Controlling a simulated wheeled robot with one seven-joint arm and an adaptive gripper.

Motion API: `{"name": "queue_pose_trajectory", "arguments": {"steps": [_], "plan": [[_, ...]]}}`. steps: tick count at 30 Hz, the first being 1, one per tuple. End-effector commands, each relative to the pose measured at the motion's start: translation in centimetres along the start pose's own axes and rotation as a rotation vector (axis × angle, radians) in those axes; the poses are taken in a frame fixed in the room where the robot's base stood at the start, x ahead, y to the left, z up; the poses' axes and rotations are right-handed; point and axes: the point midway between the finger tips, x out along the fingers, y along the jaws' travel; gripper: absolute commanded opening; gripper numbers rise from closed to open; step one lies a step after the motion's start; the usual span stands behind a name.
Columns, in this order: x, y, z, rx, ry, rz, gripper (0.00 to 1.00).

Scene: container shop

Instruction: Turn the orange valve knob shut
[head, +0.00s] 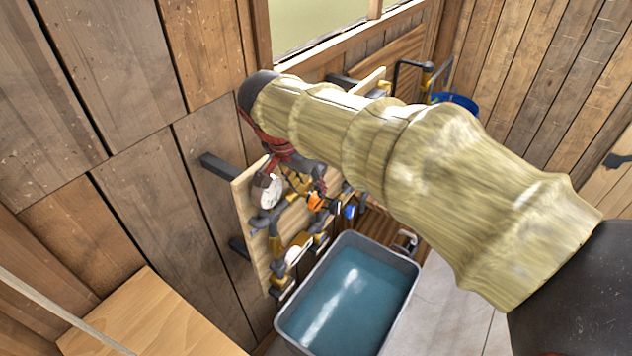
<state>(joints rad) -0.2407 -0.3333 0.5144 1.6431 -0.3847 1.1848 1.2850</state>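The orange valve knob (316,201) is on the pipework of a wooden panel (245,215) on the left wall. My gripper (292,184), dark with red parts, hangs from the end of my arm in front of the panel. Its two fingertips look spread apart, with nothing seen between them but pipework behind. The right fingertip shows just above the orange knob; I cannot tell whether they touch. My arm hides the upper right part of the panel.
A white round gauge (270,192) and a blue knob (350,211) are close to the orange knob. A grey tub of water (402,318) stands below the panel. A wooden surface (150,318) is at lower left. A blue bucket (457,101) is at the back.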

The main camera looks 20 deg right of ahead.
Motion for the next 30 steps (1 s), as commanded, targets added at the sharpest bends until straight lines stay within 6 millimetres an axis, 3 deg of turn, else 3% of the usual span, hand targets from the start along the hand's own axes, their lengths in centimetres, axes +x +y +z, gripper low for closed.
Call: {"name": "queue_pose_trajectory", "arguments": {"steps": [5,19,30], "plan": [[0.5,-0.4,-0.3,0.021,0.004,0.01,0.32],[6.8,-0.3,-0.3,0.021,0.004,0.008,0.32],[7.6,-0.3,-0.3,0.02,0.004,0.006,0.32]]}}
